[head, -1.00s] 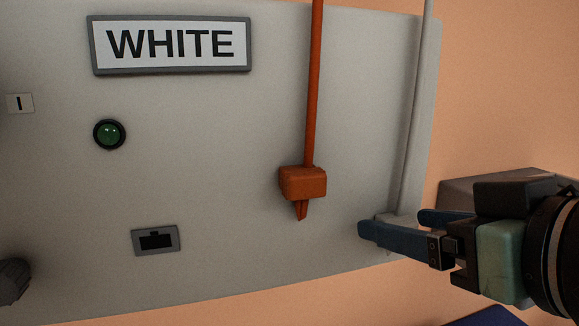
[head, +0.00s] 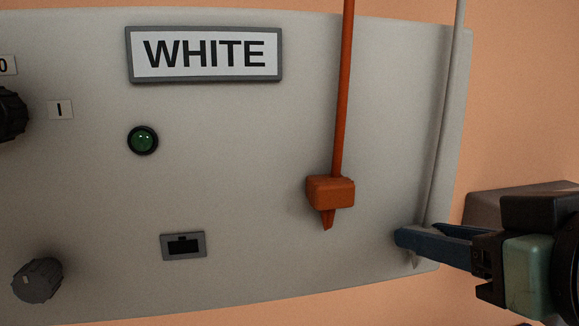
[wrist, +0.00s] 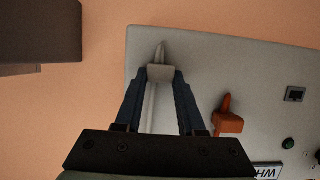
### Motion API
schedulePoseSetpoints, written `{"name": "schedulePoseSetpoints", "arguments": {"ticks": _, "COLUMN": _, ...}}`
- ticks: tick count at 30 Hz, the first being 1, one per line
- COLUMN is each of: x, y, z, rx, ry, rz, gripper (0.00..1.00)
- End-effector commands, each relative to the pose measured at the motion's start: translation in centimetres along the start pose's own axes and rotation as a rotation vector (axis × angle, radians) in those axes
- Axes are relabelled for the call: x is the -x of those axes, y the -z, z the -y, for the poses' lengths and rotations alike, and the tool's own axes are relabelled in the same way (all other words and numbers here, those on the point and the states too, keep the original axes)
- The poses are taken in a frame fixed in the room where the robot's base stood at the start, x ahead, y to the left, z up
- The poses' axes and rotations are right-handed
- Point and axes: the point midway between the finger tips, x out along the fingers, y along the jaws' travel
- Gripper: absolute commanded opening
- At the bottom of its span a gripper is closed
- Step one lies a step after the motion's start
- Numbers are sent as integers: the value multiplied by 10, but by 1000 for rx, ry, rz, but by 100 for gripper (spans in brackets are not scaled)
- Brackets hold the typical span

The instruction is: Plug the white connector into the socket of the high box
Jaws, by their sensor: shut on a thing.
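My gripper (head: 416,240) is at the lower right of the high box (head: 240,130), which is a pale panel with a "WHITE" sign. Its blue fingers are shut on the white connector (wrist: 160,72), which shows between the fingertips in the wrist view. In the head view the fingers hide most of the connector; only its tip shows below them, pointing down. A white cable (head: 446,120) runs up from it. The socket (head: 184,246), a dark slot in a grey frame, is empty at the lower middle of the panel, well left of my gripper; it also shows in the wrist view (wrist: 295,94).
An orange connector (head: 330,192) hangs on its cable (head: 343,90) between my gripper and the socket. A green lamp (head: 143,140) and dark knobs (head: 38,280) are further left. A dark grey block (wrist: 40,30) shows at the wrist view's upper left.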

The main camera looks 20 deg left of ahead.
Motion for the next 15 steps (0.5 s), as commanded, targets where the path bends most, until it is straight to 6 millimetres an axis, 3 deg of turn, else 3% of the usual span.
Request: {"name": "schedulePoseSetpoints", "arguments": {"ticks": 15, "x": 13, "y": -4, "z": 0, "rx": -1, "ry": -1, "rz": -2, "gripper": 0}}
